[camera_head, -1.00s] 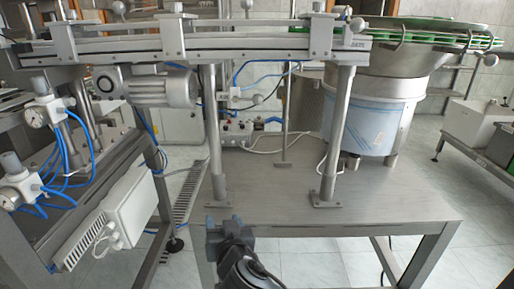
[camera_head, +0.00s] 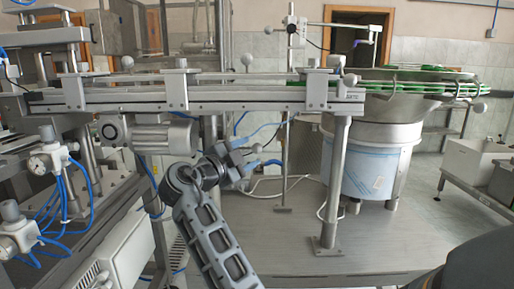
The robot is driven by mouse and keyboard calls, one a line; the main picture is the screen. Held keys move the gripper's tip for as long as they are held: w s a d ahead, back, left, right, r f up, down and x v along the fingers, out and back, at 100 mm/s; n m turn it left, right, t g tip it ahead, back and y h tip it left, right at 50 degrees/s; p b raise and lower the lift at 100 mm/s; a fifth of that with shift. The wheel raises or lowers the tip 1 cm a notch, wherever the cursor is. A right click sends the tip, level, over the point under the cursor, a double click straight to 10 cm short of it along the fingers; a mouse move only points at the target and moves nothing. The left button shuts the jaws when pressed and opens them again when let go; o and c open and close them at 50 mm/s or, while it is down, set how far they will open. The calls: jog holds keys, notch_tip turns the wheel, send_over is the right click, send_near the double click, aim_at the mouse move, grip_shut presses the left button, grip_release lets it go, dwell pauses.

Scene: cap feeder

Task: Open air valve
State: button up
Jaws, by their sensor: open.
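My gripper (camera_head: 248,163) is in the middle of the head view, below the conveyor. It is open, with its fingers pointing right. The air valve is not clearly visible; the gripper covers the area below the conveyor where the valve fitting showed earlier. A thin blue air hose (camera_head: 268,127) runs from behind the gripper up to the right. I cannot tell whether the fingers touch the valve or stand around it.
The conveyor (camera_head: 215,98) spans above my gripper, with a motor (camera_head: 165,136) to the left. A support post (camera_head: 336,180) and the round feeder bowl (camera_head: 375,160) stand right. Pressure gauges (camera_head: 37,165) with blue hoses are at far left. The table top (camera_head: 290,245) is mostly clear.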

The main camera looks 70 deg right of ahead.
aim_at(253, 150)
jog(key=shift+s+d+p, duration=0.25)
jog(key=shift+d+p, duration=0.05)
jog(key=shift+d, duration=1)
jog(key=shift+s+d+p, duration=0.2)
jog(key=shift+d+p, duration=0.05)
jog(key=shift+d, duration=1.05)
jog(key=shift+c, duration=0.4)
grip_shut()
